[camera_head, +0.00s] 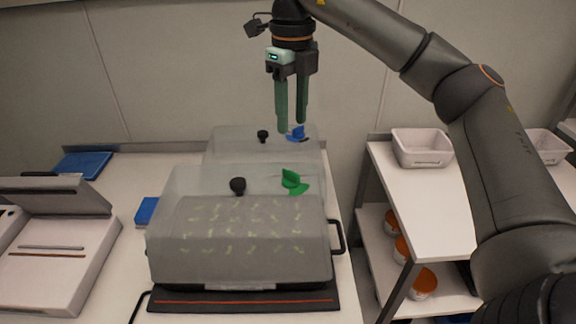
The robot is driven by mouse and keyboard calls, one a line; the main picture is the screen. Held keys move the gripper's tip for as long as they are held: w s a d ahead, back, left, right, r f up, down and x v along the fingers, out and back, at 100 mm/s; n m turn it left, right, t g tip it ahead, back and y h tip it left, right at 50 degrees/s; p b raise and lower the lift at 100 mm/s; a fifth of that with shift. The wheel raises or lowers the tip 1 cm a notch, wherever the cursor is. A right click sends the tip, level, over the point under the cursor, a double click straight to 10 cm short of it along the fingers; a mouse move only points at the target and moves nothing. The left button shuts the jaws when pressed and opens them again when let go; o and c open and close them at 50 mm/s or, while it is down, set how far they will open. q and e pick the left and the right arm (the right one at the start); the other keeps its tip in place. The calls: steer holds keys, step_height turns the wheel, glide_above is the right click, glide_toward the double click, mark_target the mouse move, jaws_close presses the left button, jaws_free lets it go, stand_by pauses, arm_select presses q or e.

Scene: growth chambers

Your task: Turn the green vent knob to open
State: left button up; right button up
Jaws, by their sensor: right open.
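The green vent knob (291,180) sits on the top right of the front grey growth chamber (180,235), which has a translucent cover over rows of small seedlings. A green patch shows beside the knob on the lid. A blue knob (297,132) is on the rear chamber (222,150) behind it. My right gripper (291,128) points down with its two green fingers apart and empty. In the picture its fingertips lie just above and left of the blue knob, above the green knob; touching cannot be told. My left gripper is not in view.
Black knobs stand on the front chamber (238,186) and rear chamber (263,136). A side handle (340,237) sticks out at right. A white hinged device (55,250) stands at left. A shelf at right holds a white bin (421,148) and orange-lidded jars (421,283).

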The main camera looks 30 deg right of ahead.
mark_target(291, 171)
step_height(291, 171, down, 12)
steer(key=shift+r+b, duration=0.1)
steer(key=shift+b, duration=0.6)
jaws_close()
